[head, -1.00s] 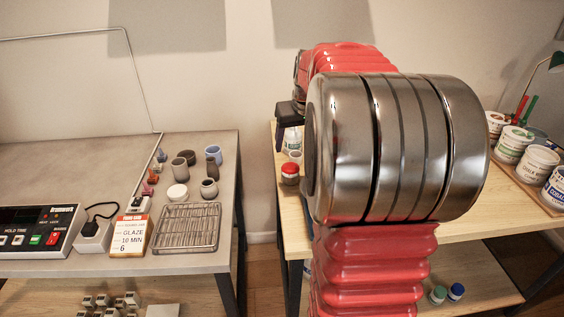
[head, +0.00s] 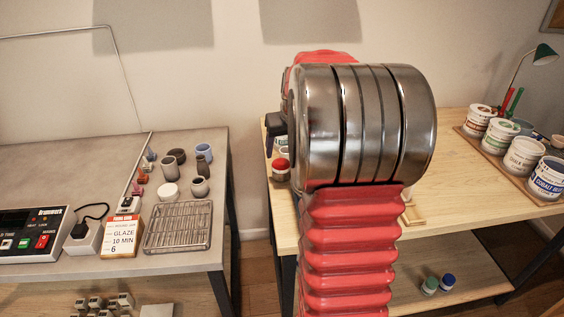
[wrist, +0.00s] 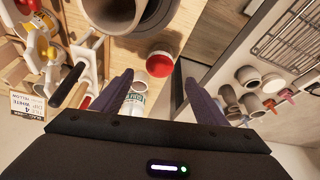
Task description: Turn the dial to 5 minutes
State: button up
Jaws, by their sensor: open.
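No dial marked in minutes can be made out. A control panel (head: 32,235) with a dark display and green and red buttons lies at the left edge of the grey table, cut off by the frame. A round red-topped item (head: 281,169) stands on the wooden table beside my arm. It also shows in the wrist view (wrist: 159,64), just beyond and between my fingertips; I cannot tell whether it is a lidded jar or a dial. My gripper (wrist: 158,78) is open, with nothing between its dark fingers.
A wire rack (head: 180,226) and several small pots stand on the grey table. Glaze tubs (head: 524,157) stand on the wooden table's right. A white-labelled bottle (wrist: 134,102) is close to my fingers. A gap separates the tables.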

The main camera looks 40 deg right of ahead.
aim_at(281, 163)
jog(key=x, duration=0.8)
jog(key=shift+w+f, duration=0.1)
jog(key=c, duration=1.1)
